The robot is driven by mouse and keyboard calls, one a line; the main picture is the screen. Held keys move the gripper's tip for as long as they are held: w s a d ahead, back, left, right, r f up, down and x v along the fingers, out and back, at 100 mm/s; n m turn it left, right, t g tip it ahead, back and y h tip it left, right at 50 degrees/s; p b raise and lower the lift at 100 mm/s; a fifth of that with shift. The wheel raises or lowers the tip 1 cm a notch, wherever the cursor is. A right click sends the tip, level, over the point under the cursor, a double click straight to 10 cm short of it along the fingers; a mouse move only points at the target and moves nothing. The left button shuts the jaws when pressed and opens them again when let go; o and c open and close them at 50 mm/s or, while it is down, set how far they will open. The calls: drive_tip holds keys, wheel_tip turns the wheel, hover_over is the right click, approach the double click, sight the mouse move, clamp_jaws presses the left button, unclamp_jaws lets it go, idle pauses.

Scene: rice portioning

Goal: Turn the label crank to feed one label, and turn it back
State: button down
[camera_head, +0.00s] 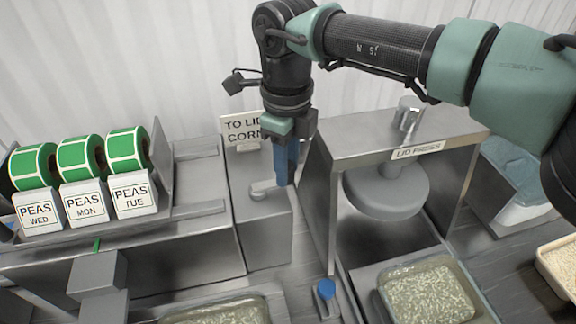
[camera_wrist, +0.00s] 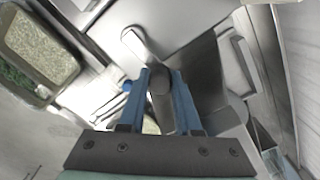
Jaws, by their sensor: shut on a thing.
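The label crank is a grey metal arm (camera_head: 262,190) on top of a steel box, left of the lid press. My gripper (camera_head: 286,180) points down with its blue fingers at the crank's right end. In the wrist view the crank arm (camera_wrist: 135,42) runs from its rounded pivot end to a knob between the fingertips, and my gripper (camera_wrist: 162,75) is shut on that knob. Green label rolls (camera_head: 82,157) stand at the left behind cards reading PEAS WED, PEAS MON and PEAS TUE. Part of the knob is hidden by the fingers.
The lid press (camera_head: 390,150) stands close to the right of the crank box. A sign (camera_head: 240,131) stands behind the crank. A blue-topped button (camera_head: 326,289) is at the front. A filled tray (camera_head: 428,290) sits under the press; another tray (camera_head: 220,312) is at the front edge.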

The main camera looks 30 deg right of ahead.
drive_tip(key=n, duration=0.1)
drive_tip(key=w+n+p, duration=0.1)
drive_tip(key=n, duration=0.1)
drive_tip(key=shift+w+d, duration=0.1)
drive_tip(key=shift+w, duration=0.15)
drive_tip(key=shift+w+n, duration=0.25)
drive_tip(key=shift+n, duration=0.4)
drive_tip(key=shift+w+n, duration=0.25)
drive_tip(key=shift+n, duration=0.4)
drive_tip(key=shift+p, duration=0.3)
drive_tip(key=c, duration=0.6)
unclamp_jaws()
wheel_tip(320, 180, up, 13)
drive_tip(key=b, duration=0.1)
drive_tip(key=shift+b, duration=0.4)
